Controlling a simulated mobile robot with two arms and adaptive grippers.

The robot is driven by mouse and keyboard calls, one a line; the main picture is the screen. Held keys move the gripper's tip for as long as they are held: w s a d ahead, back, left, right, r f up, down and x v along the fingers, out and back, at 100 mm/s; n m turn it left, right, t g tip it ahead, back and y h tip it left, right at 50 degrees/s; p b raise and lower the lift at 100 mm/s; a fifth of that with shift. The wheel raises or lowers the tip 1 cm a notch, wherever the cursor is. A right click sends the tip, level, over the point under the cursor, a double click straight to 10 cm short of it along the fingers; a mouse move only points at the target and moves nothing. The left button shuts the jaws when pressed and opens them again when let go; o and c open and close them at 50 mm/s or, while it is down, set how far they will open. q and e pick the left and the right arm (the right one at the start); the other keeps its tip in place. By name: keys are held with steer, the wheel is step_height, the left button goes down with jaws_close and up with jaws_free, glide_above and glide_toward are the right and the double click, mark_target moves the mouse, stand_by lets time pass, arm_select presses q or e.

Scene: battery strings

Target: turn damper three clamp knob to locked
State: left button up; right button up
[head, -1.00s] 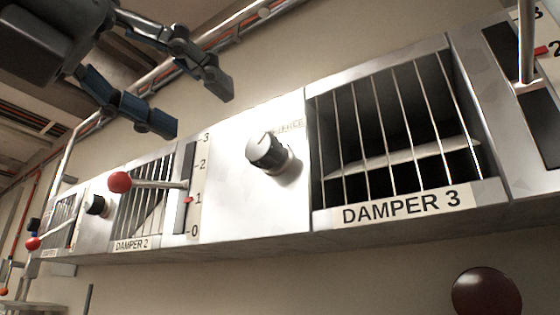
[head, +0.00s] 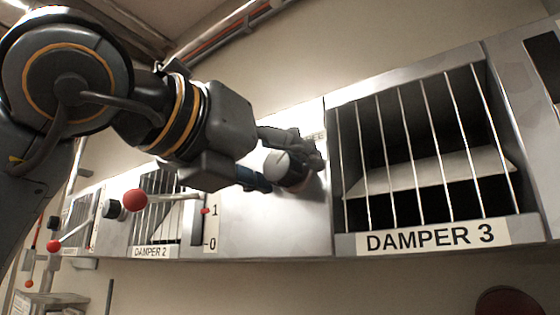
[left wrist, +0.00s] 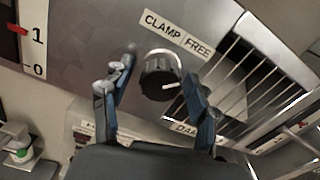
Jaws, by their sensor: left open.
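The damper three clamp knob (head: 277,165), dark with a pale silver cap, sits on the bright metal panel left of the DAMPER 3 grille. My left gripper (head: 283,162) is at the knob with one finger above and one below, partly hiding it. In the left wrist view the knob (left wrist: 160,76) stands between the two spread fingers (left wrist: 158,72), with a gap visible on each side. The CLAMP FREE label (left wrist: 179,34) is beyond the knob. A pale line shows on the knob; which position it marks I cannot tell. My right gripper is not in view.
The DAMPER 3 grille (head: 425,140) with thin bars is right of the knob. A red-ball lever (head: 135,200) juts out at the left beside a 0-to-1 scale (head: 212,228). A dark red ball (head: 508,303) shows at the lower right.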

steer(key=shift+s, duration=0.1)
arm_select(q)
steer(key=shift+c, duration=1)
steer(key=c, duration=1)
steer(key=shift+f+n+b, duration=0.2)
steer(key=shift+n+b, duration=0.6)
steer(key=shift+b, duration=0.35)
steer(key=n+b, duration=0.3)
steer(key=shift+n+b, duration=0.3)
steer(key=n+b, duration=0.2)
steer(key=shift+s+n, duration=0.1)
steer(key=shift+n, duration=0.2)
steer(key=n+b, duration=0.1)
steer(key=n, duration=0.1)
steer(key=n+b, duration=0.2)
steer(key=n, duration=0.1)
steer(key=shift+d+r+b, duration=0.1)
steer(key=shift+r+b, duration=0.1)
steer(key=shift+b, duration=0.1)
steer(key=shift+r+n+b, duration=0.1)
steer(key=shift+n+b, duration=0.95)
steer(key=shift+n, duration=1.45)
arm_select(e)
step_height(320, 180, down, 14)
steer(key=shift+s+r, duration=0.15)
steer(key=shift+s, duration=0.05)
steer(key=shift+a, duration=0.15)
